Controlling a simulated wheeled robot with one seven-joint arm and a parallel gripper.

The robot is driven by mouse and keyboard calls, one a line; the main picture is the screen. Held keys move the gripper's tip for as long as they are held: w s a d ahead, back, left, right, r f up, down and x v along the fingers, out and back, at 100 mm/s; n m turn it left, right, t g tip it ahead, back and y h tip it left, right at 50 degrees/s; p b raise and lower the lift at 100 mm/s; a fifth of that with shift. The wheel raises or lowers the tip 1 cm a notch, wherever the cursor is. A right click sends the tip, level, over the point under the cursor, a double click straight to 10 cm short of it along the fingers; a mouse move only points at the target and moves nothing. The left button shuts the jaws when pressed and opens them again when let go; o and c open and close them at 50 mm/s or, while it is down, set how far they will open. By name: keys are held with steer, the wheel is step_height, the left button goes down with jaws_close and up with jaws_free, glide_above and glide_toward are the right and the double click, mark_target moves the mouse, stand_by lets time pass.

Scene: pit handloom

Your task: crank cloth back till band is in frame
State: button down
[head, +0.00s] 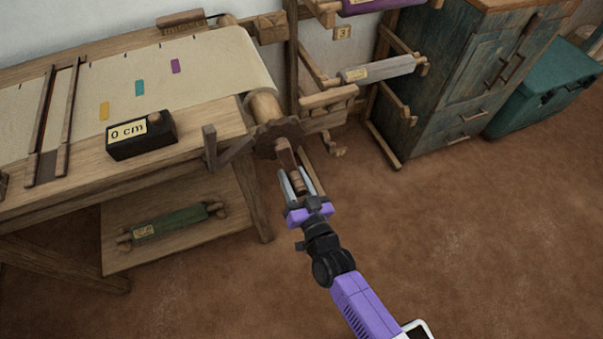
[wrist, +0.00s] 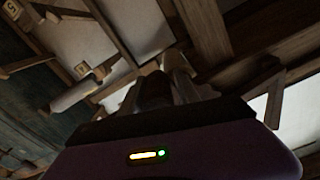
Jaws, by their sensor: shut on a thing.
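The cream cloth (head: 210,60) lies over the loom and wraps onto the wooden cloth roller (head: 264,104). Yellow, teal and purple marks (head: 139,88) sit on it, with dark ticks along its far edge. A wooden frame of two bars (head: 53,120) lies across the cloth at the left, left of the coloured marks. A toothed wheel (head: 279,138) and a wooden crank handle (head: 287,158) are at the roller's near end. My gripper (head: 295,186) is shut on the crank handle. The wrist view is dark; the handle (wrist: 154,90) shows blurred between the fingers.
A black box labelled "0 cm" (head: 142,135) stands on the loom's front beam. A green roll (head: 170,221) lies on the lower shelf. A rack with a grey roll (head: 378,70), a blue cabinet (head: 470,75) and a teal chest (head: 545,85) stand right. Brown floor is clear in front.

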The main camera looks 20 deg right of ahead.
steer(key=shift+a+r+m+p, duration=0.15)
steer(key=shift+a+m+p, duration=0.15)
steer(key=shift+a+m, duration=1.3)
steer(key=shift+a+r+m+p, duration=0.15)
steer(key=shift+a+m+p, duration=0.15)
steer(key=shift+a+m, duration=1.3)
steer(key=shift+d+m, duration=0.4)
steer(key=shift+d, duration=0.05)
steer(key=c, duration=1.1)
jaws_free()
steer(key=shift+o, duration=0.2)
steer(key=shift+a, duration=0.1)
steer(key=shift+r, duration=0.1)
steer(key=shift+s, duration=0.1)
